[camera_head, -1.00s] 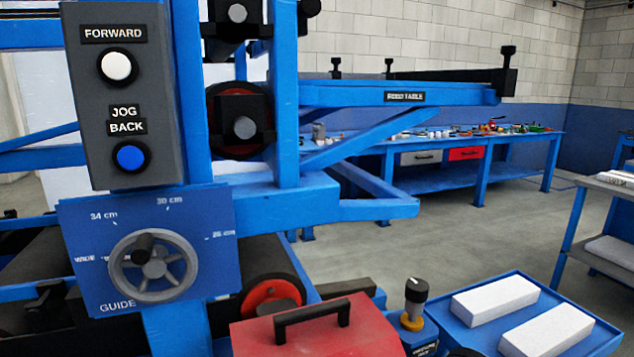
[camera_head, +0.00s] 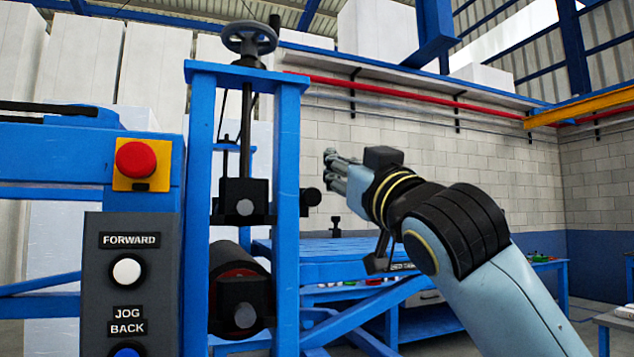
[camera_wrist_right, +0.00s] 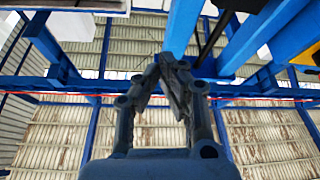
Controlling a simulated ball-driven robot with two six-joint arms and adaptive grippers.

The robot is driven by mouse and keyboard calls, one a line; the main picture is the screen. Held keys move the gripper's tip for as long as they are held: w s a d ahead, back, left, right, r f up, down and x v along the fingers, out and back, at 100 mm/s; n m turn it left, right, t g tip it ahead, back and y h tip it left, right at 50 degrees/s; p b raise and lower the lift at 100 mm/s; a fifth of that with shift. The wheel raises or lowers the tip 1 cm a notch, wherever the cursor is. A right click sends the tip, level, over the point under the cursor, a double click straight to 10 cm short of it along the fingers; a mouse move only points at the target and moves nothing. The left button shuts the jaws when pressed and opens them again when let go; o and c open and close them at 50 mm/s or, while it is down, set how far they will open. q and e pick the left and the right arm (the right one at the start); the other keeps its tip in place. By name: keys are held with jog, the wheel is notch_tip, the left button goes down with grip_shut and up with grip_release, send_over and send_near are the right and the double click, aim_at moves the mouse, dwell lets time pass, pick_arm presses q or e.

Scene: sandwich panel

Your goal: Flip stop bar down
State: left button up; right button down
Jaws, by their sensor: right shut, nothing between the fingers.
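My right gripper (camera_head: 337,170) is in the middle of the head view, raised in front of the brick wall, beside the blue machine post (camera_head: 287,200). Its fingers point left, are shut, and hold nothing. In the right wrist view the closed fingers (camera_wrist_right: 165,65) point up toward the roof. The blue feed table (camera_head: 330,270) lies below and behind the arm. One small black post (camera_head: 335,226) stands on its far side. My arm covers the table's right end, and I cannot make out a stop bar. My left gripper is not in view.
A panel with a white FORWARD button (camera_head: 127,271) stands at left, under a red emergency button (camera_head: 136,160). A handwheel (camera_head: 250,38) tops the machine frame. A red pipe (camera_head: 400,90) runs along the wall. Open air lies right of my arm.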

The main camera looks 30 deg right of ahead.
jog(key=shift+w, duration=0.1)
jog(key=p+x, duration=0.4)
jog(key=x, duration=0.6)
jog(key=f, duration=0.4)
jog(key=shift+d+f, duration=0.1)
jog(key=shift+d, duration=0.2)
notch_tip(320, 180, down, 8)
jog(key=b, duration=0.7)
